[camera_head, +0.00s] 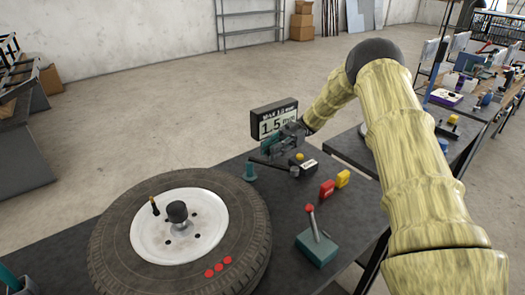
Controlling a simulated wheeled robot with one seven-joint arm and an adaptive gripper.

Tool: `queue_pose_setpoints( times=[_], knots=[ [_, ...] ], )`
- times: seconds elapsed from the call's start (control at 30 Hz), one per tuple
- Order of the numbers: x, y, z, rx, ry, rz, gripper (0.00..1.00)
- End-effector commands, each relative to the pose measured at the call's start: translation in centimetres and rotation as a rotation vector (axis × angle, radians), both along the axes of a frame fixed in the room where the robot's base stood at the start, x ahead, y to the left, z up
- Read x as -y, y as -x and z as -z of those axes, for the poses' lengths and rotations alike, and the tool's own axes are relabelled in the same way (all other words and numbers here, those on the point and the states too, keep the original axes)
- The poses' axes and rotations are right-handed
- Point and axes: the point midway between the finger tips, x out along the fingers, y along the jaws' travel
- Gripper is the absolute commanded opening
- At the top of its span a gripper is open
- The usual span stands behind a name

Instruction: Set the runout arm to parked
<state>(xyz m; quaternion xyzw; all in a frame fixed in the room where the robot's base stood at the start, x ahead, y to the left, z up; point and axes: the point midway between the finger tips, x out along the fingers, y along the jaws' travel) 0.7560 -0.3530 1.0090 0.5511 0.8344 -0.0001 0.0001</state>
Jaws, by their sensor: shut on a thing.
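A black bar runs from a teal post (250,171) toward a small black block (303,165) with a pale label and a yellow knob on the dark bench. I take this bar to be the runout arm (265,162). My gripper (271,149) reaches in from the right, just above the bar and in front of the display. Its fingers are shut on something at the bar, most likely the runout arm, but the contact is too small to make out. The wheel (180,222), a black tire on a white rim, lies flat at the front left, apart from the bar.
A display (273,116) reading "1.5 m", partly covered, stands behind my gripper. Bare bench (290,205) lies between wheel and lever.

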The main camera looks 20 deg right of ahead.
Motion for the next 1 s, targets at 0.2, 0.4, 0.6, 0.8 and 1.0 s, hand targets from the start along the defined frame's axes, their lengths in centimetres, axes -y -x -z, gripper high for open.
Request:
queue_pose_setpoints(
  times=[0.2,0.4,0.6,0.8,1.0],
  knots=[
    [0.51,0.02,-0.03,-0.001,0.001,-0.012,0.0],
    [0.46,-0.02,-0.06,0.0,0.001,-0.013,0.0],
    [0.38,-0.06,-0.08,0.0,0.001,-0.013,0.45],
    [0.14,-0.13,-0.03,0.0,0.0,-0.016,0.5],
    [0.21,-0.18,0.01,0.0,0.0,-0.016,0.5]
  ],
)
